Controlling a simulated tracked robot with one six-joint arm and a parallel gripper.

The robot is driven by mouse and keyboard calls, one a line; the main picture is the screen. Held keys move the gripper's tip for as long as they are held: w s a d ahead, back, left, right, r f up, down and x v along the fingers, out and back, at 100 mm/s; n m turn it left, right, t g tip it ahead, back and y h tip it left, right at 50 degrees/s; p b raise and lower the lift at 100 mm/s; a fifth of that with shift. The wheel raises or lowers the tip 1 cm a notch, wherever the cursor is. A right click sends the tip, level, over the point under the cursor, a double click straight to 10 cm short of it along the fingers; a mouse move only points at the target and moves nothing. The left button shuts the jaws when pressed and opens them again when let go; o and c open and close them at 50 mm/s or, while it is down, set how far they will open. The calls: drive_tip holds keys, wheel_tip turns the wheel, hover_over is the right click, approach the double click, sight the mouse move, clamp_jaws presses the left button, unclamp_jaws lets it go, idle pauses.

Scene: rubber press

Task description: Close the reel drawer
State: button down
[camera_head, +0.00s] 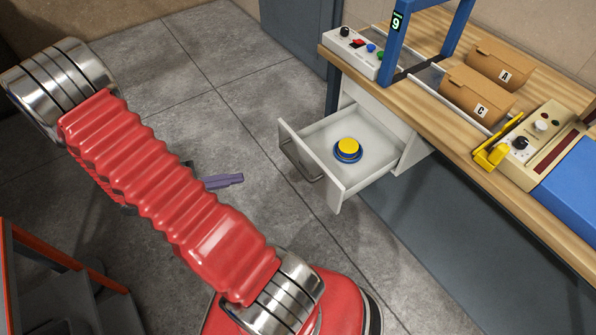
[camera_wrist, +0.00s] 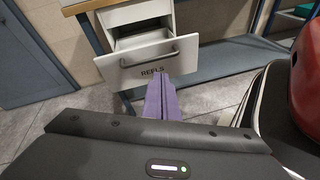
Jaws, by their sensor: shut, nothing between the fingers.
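The reel drawer (camera_head: 338,190) is a white drawer pulled out from under the wooden workbench. A yellow and blue reel (camera_head: 348,149) lies inside it. In the wrist view the drawer front (camera_wrist: 150,66) carries the label REELS and a grey bar handle (camera_wrist: 148,53); the handle also shows in the head view (camera_head: 298,162). My gripper (camera_wrist: 162,84) has purple fingers, shut and empty, pointing toward the drawer front just below the label. In the head view my gripper (camera_head: 236,180) is to the left of the drawer, partly behind my red arm. There is floor visible between it and the drawer.
The workbench (camera_head: 425,113) holds control boxes (camera_head: 352,52), brown cartons (camera_head: 478,95) marked A and C, a yellow bracket (camera_head: 492,150) and a blue press frame (camera_head: 420,38). An orange-edged rack (camera_head: 60,262) stands at lower left. The tiled floor left of the drawer is clear.

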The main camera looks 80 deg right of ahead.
sight(308, 166)
drive_tip(key=s+d+f+n+h, duration=0.2)
drive_tip(key=s+f, duration=0.1)
drive_tip(key=f, duration=0.3)
drive_tip(key=s+d+f+n+h, duration=0.2)
drive_tip(key=s+d+f+n, duration=0.1)
drive_tip(key=f, duration=0.2)
drive_tip(key=shift+d+f+g, duration=0.15)
drive_tip(key=shift+f+g, duration=0.25)
drive_tip(key=shift+x, duration=7)
drive_tip(key=shift+r, duration=0.2)
